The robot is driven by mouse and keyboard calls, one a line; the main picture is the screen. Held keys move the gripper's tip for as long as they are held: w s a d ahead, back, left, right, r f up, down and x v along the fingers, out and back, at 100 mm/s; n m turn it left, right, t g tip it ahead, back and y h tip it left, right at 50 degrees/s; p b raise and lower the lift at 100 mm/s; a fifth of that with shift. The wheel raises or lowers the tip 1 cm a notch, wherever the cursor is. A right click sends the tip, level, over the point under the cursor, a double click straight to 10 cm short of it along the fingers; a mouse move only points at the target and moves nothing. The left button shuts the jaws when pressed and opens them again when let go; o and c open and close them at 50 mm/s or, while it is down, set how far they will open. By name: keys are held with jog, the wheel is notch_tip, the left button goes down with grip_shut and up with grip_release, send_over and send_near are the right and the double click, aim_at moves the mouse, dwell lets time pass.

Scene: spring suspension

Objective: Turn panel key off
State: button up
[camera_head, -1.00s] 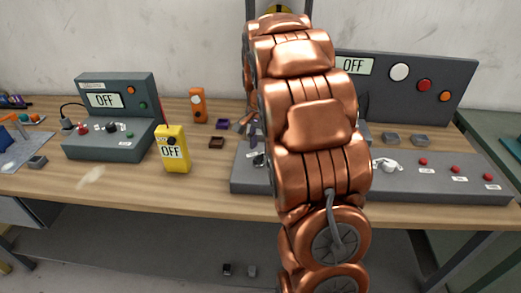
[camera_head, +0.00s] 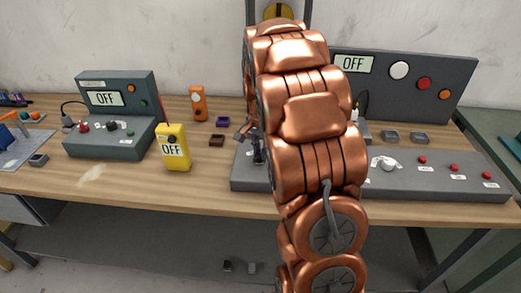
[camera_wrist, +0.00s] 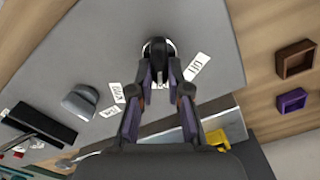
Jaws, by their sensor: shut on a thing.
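The grey control panel (camera_head: 440,185) stands on the workbench, and its upright back shows a display (camera_head: 354,64) reading OFF. In the wrist view, a dark round key knob (camera_wrist: 158,48) with a pale rim sits on the grey panel face (camera_wrist: 200,25). My gripper (camera_wrist: 161,72) is shut on this knob, with one finger on each side. White labels lie on both sides of the fingers; the right one (camera_wrist: 197,66) is partly turned. The knob's pointing direction is hard to tell. In the head view my copper arm hides the key and most of the gripper.
A yellow meter (camera_head: 173,148) and a smaller grey console (camera_head: 110,145), both reading OFF, stand to the left. Red buttons (camera_head: 455,168) line the panel's right.

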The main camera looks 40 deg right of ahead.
jog(key=shift+b, duration=0.3)
grip_shut()
jog(key=shift+w+f+n+b, duration=0.15)
jog(key=shift+n+b, duration=0.65)
jog(key=shift+n, duration=0.3)
jog(key=n+b, duration=0.2)
jog(key=n, duration=0.1)
jog(key=shift+w+a, duration=0.1)
jog(key=shift+a, duration=0.1)
jog(key=n+b, duration=0.1)
jog(key=n, duration=0.2)
jog(key=n+b, duration=0.2)
jog(key=n, duration=0.1)
jog(key=shift+w+a+n, duration=0.15)
jog(key=shift+a+n, duration=0.05)
jog(key=shift+n, duration=0.1)
jog(key=shift+r, duration=0.2)
jog(key=o, duration=0.8)
grip_release()
jog(key=shift+c, duration=0.2)
notch_tip(320, 180, up, 12)
